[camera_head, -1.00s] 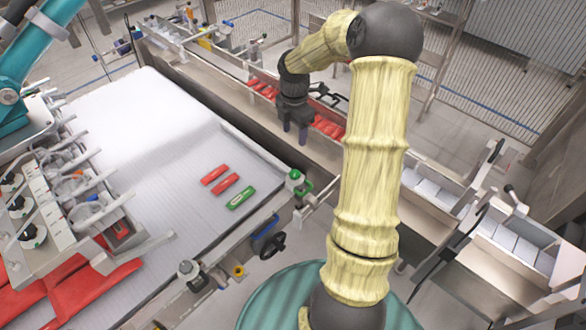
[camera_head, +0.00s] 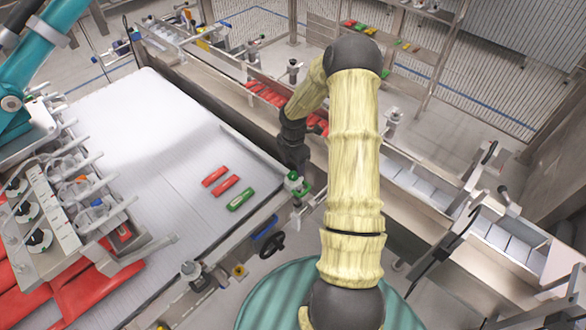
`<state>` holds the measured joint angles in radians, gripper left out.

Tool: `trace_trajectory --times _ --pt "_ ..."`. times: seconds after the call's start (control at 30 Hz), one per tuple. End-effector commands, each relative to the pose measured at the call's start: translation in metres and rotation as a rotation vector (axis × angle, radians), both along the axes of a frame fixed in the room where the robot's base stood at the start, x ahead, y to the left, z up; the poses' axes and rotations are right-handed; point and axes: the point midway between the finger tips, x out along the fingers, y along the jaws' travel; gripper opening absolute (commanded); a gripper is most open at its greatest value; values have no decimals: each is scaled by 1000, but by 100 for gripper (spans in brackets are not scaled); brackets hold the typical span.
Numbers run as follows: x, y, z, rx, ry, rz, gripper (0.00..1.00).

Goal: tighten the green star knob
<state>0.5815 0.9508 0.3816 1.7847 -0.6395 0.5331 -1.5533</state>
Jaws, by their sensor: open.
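The green star knob (camera_head: 298,186) sits on a clamp at the right edge of the white conveyor belt, near its front right corner. My arm, in a pale yellow sleeve, reaches over from the right. My gripper (camera_head: 297,168) hangs just above and behind the knob, pointing down. Its fingers are dark and small here, and their tips lie close to the knob. I cannot tell whether they touch it. The gripper is open and I see nothing held in it.
Two red packets (camera_head: 226,185) and a green packet (camera_head: 240,199) lie on the white belt (camera_head: 150,130) left of the knob. A black handwheel (camera_head: 272,245) is below it. A metal channel with red packets (camera_head: 265,92) runs behind my arm. A suction picker head (camera_head: 50,210) stands at left.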

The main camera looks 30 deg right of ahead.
Motion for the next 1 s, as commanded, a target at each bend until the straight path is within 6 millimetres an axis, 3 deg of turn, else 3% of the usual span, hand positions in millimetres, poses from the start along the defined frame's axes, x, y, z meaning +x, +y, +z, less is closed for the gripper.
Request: trace_trajectory --times 0.27,0.6,0.63,0.83,1.0 --pt "0 0 -35 1 1 0 55" --pt "-1 -3 -41 -1 -1 -5 55" --pt "-1 -3 -41 0 0 -6 54" --pt "-1 -2 -41 0 0 -3 14" --pt "0 0 -41 -1 1 -2 11"
